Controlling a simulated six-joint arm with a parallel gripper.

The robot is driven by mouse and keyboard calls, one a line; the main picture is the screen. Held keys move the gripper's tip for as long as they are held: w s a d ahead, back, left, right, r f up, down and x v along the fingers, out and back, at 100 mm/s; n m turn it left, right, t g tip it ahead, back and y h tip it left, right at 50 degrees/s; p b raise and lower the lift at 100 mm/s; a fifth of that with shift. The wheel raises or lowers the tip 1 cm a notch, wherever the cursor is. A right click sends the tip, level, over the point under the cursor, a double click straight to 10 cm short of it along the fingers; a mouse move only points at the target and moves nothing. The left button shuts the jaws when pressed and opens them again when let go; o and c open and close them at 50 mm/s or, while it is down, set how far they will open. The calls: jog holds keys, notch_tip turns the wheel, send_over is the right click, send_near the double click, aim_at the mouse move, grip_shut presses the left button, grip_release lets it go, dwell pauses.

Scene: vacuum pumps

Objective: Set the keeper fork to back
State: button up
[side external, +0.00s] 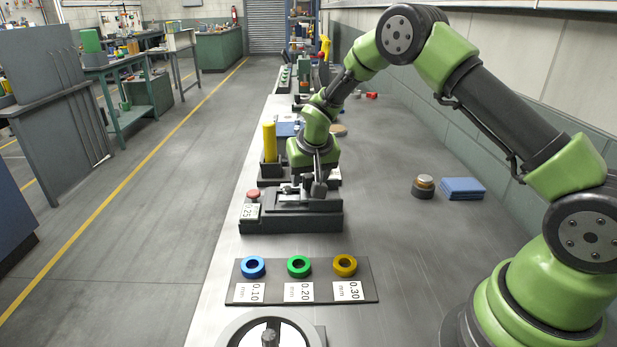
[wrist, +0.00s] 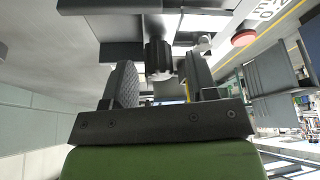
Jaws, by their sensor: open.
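My gripper (side external: 306,188) points down over a dark fixture (side external: 290,222) on the bench, with its fingertips close to the fixture's top. In the wrist view my gripper (wrist: 159,66) has its two ridged fingers apart. A dark ribbed knob (wrist: 158,52) shows between them, with gaps visible on both sides. I cannot tell whether this knob belongs to the keeper fork. The fork's shape and position are not clear, since my gripper covers part of the fixture. A red button (side external: 253,193) and a 0.25 label (side external: 250,211) are at the fixture's left end.
A dark plate (side external: 272,292) in front holds blue (side external: 253,266), green (side external: 299,266) and yellow (side external: 345,265) rings. A handwheel (side external: 234,332) is nearer. A yellow cylinder (side external: 269,141) stands behind the fixture. A round stack (side external: 423,187) and blue blocks (side external: 462,188) are right.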

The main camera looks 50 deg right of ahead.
jog(key=shift+w+d+f, duration=0.1)
jog(key=shift+w+f, duration=0.05)
jog(key=shift+f, duration=0.35)
grip_shut()
jog(key=shift+s+d, duration=2.1)
grip_release()
jog(key=shift+r, duration=0.1)
jog(key=v, duration=0.9)
jog(key=shift+a+r, duration=0.15)
jog(key=shift+r, duration=0.2)
jog(key=shift+s+r, duration=0.1)
jog(key=shift+s, duration=0.1)
